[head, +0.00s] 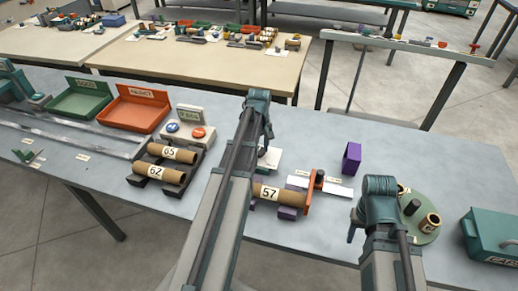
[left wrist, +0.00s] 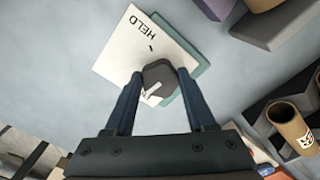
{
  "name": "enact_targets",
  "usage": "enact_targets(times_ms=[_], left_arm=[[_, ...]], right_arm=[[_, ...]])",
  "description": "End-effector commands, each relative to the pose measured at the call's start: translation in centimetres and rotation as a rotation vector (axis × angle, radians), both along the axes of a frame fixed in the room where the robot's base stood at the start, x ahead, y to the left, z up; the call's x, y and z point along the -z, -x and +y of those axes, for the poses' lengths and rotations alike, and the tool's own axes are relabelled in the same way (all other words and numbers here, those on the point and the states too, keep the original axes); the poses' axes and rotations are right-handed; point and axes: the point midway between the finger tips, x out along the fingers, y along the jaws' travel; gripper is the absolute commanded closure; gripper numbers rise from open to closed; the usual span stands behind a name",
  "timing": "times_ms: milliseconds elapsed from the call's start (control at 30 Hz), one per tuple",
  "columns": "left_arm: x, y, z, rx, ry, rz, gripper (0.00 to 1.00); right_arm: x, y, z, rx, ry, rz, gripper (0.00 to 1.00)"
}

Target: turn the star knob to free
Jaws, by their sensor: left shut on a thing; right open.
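The star knob (left wrist: 158,76) is a dark grey knob with a white pointer mark, in the left wrist view. It sits on a white plate (left wrist: 120,50) lettered HELD near its upper edge; the other lettering is mostly covered by the knob. My left gripper (left wrist: 158,79) is shut on the knob, one finger on each side. In the head view my left arm hides the knob, and only part of its white plate (head: 270,158) shows. My right gripper (head: 354,226) is at the right of the bench, open, its fingers largely hidden by its wrist.
A cardboard tube marked 57 (head: 280,195) lies right of my left arm, by an orange upright (head: 311,188). A purple block (head: 351,158) stands behind. Tubes 65 (head: 171,153) and 62 (head: 162,172) lie left. A green round tray (head: 428,236) is near my right gripper.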

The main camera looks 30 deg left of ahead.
Motion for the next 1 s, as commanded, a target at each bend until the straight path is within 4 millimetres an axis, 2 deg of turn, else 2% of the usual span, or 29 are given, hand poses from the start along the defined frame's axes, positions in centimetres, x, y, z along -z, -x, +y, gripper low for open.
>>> enact_targets(times_ms=[333,933,967,1000], left_arm=[[0.02,-0.04,-0.07,-0.14,0.001,0.0,1.0],[0.01,-0.05,-0.05,-0.171,0.001,0.0,1.0],[0.01,-0.05,-0.04,-0.171,0.001,0.0,0.39],[0.01,-0.05,-0.04,-0.171,0.001,0.0,0.32]], right_arm=[[0.02,0.0,0.0,0.0,0.0,0.0,0.5],[0.01,0.0,0.0,0.0,0.0,0.0,0.5],[0.01,0.0,0.0,0.0,0.0,0.0,0.5],[0.01,0.0,0.0,0.0,0.0,0.0,0.5]])
